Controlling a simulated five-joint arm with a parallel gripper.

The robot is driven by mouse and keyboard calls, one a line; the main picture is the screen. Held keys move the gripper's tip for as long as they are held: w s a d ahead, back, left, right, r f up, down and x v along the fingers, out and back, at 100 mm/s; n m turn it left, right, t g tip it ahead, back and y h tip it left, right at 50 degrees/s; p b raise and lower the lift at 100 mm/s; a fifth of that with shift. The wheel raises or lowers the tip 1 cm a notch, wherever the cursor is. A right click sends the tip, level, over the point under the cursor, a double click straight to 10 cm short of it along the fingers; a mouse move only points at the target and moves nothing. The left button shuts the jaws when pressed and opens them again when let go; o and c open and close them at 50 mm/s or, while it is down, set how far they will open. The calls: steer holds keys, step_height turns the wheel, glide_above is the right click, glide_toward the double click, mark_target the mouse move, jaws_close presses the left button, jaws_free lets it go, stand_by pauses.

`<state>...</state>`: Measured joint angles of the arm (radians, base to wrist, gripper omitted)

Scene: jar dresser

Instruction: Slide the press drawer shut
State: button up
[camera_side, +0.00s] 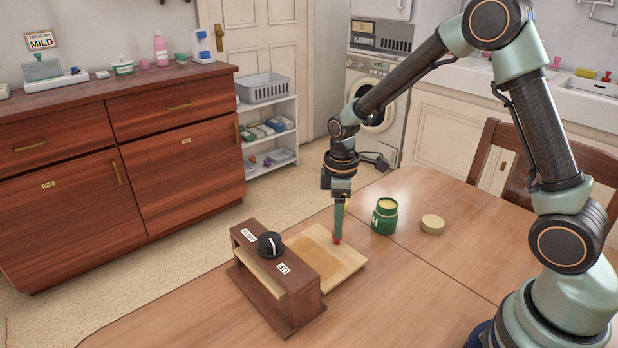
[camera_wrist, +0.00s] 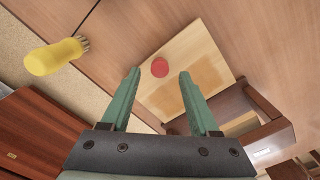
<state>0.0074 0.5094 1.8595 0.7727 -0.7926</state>
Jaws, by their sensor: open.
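The press (camera_side: 296,293) is a dark brown wooden box on the table, with a black knob (camera_side: 270,245) and white labels on top. Its pale wooden drawer (camera_side: 345,264) is slid out on the right side; it also shows in the wrist view (camera_wrist: 190,50). A red knob (camera_wrist: 160,67) stands out on the drawer in the wrist view. My gripper (camera_side: 337,240) points down over the drawer, its tips close to the red knob. In the wrist view, my gripper (camera_wrist: 160,72) is open, with one finger on each side of the red knob; I cannot tell whether they touch.
A green jar (camera_side: 384,217) and a round pale lid (camera_side: 432,223) stand right of the drawer. A yellow-handled brush (camera_wrist: 52,57) lies near the table edge in the wrist view. The table's right and front areas are clear. A brown dresser (camera_side: 120,170) stands behind left.

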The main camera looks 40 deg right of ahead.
mark_target(320, 249)
steer(key=shift+f, duration=2)
steer(key=shift+c, duration=0.4)
jaws_close()
steer(key=shift+a, duration=0.1)
